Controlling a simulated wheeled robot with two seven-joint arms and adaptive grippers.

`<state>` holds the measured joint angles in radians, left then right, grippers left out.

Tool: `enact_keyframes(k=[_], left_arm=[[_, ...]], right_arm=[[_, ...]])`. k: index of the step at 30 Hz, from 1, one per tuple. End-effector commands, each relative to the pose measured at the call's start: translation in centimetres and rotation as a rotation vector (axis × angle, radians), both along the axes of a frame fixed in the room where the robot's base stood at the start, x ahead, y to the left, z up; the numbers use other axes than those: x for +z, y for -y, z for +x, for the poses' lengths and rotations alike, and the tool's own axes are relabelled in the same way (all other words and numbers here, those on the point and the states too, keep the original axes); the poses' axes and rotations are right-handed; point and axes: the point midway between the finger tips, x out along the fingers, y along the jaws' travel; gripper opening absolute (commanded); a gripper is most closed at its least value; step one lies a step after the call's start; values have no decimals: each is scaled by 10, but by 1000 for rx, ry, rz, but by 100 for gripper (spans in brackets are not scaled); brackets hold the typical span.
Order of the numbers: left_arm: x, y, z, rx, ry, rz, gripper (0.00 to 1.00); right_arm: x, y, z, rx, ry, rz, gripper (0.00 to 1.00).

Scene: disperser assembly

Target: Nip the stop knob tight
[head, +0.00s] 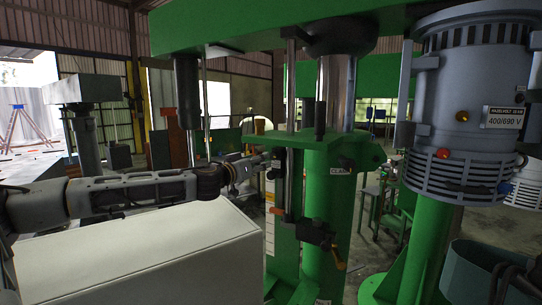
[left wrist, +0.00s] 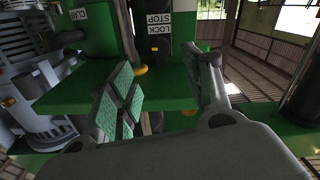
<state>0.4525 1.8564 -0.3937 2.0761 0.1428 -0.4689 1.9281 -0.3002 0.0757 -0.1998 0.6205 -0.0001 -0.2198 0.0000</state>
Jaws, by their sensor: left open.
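In the left wrist view, upside down, a black block (left wrist: 157,32) carries a label reading "STOP LOCK" and a small orange mark. A small brass-yellow knob (left wrist: 140,70) sits close by it, likely the stop knob. My left gripper (left wrist: 168,78) is open, its green-padded finger to the left and the other finger to the right, with the knob showing beyond the gap, nearer the padded finger. I cannot tell whether they touch. In the head view the left gripper (head: 257,160) reaches to the black block (head: 279,160) by the green column; the knob is hidden there.
A vertical rod (head: 290,110) and green column (head: 328,200) stand beside the left gripper. A "CLAMP" label (head: 340,169) and dark knob (head: 348,162) are to the right. An orange-and-black fitting (head: 315,233) sits lower. A white cabinet (head: 140,250) lies below my left arm.

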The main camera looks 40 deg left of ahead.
Motion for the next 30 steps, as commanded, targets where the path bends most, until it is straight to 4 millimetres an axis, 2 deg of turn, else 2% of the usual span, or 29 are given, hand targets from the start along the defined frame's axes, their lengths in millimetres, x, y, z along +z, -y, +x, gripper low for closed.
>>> enact_keyframes(k=[12,30], left_arm=[[0,-3,15,3,-1,-3,50],[0,-4,26,4,-1,2,50]], right_arm=[[12,7,0,2,1,-7,0],[14,4,0,2,0,-4,0]])
